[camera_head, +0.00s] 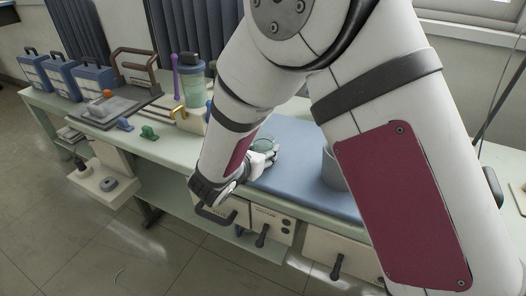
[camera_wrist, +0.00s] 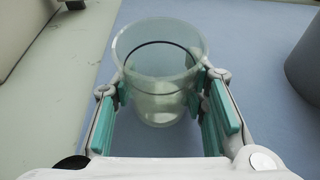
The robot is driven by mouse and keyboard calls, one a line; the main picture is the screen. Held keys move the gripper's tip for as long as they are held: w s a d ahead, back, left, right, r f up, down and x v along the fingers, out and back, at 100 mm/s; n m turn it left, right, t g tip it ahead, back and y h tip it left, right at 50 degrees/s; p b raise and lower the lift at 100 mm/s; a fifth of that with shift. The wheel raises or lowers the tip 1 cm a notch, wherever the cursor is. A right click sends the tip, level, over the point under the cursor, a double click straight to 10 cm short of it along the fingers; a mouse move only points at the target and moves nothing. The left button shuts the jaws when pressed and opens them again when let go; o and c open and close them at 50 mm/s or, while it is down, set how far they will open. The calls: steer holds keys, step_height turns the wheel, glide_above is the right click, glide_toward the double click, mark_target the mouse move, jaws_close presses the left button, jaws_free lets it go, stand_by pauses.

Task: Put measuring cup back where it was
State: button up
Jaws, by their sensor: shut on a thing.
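The measuring cup (camera_wrist: 158,60) is a clear, greenish, tapered cup with a dark line around its inside. In the wrist view it stands between the two teal finger pads of my gripper (camera_wrist: 162,112), which press on its sides. The cup looks upright over a blue mat (camera_wrist: 250,95); I cannot tell whether it touches the mat. In the head view my gripper (camera_head: 262,160) is low over the left part of the blue mat (camera_head: 298,172), and the cup (camera_head: 267,145) shows only partly behind the fingers.
A grey cylindrical container (camera_head: 331,168) stands on the mat to the right, partly behind my arm; it also shows in the wrist view (camera_wrist: 307,62). A blender-like jar (camera_head: 191,82) and blue cases (camera_head: 88,82) stand to the left on the bench. Drawers with handles (camera_head: 262,226) are below.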

steer(key=shift+f, duration=0.15)
steer(key=o, duration=1.4)
steer(key=shift+r, duration=0.2)
steer(key=p+v, duration=0.1)
steer(key=v, duration=1.1)
